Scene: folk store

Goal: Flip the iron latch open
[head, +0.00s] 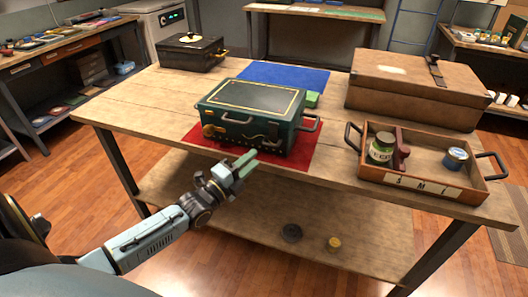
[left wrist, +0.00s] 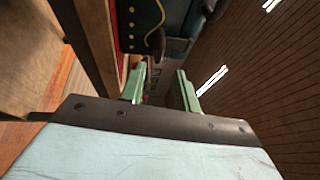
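A dark green box (head: 250,122) with gold trim stands shut on a red mat (head: 312,148) at the front middle of the table. Its front carries brass and dark fittings (head: 214,130); I cannot tell for sure which is the iron latch. My left gripper (head: 246,162) is in front of the box, apart from it, near the table's front edge. In the left wrist view the two green fingers (left wrist: 160,88) stand apart with nothing between them, and part of the box front (left wrist: 135,25) shows at the top. My right gripper is not in view.
A wooden tray (head: 420,187) with jars stands at the front right of the table (head: 130,108). A brown chest (head: 415,90) is behind it. A black box (head: 190,52) stands at the back left, and a blue mat (head: 284,75) lies behind the green box.

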